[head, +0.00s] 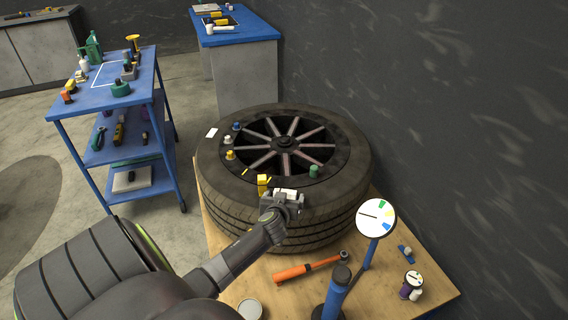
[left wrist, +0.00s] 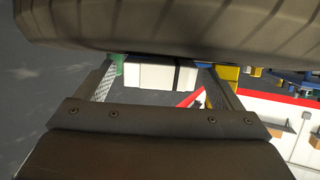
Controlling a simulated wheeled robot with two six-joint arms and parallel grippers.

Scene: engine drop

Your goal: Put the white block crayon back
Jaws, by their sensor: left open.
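The white block crayon (head: 285,192) is at the front rim of the big tyre (head: 225,205) in the head view, partly hidden by my gripper. In the left wrist view the white block (left wrist: 150,76) with a dark band lies between the finger tips. My left gripper (head: 283,200) is open around it; a gap shows beside the block, and I cannot tell if either finger touches it. A yellow block (head: 263,184) stands just left of the gripper on the tyre. My right gripper is not in view.
The tyre lies flat on a wooden top (head: 400,290) with small coloured caps on it and a white patch (head: 212,133). A blue cart (head: 118,105) is at left.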

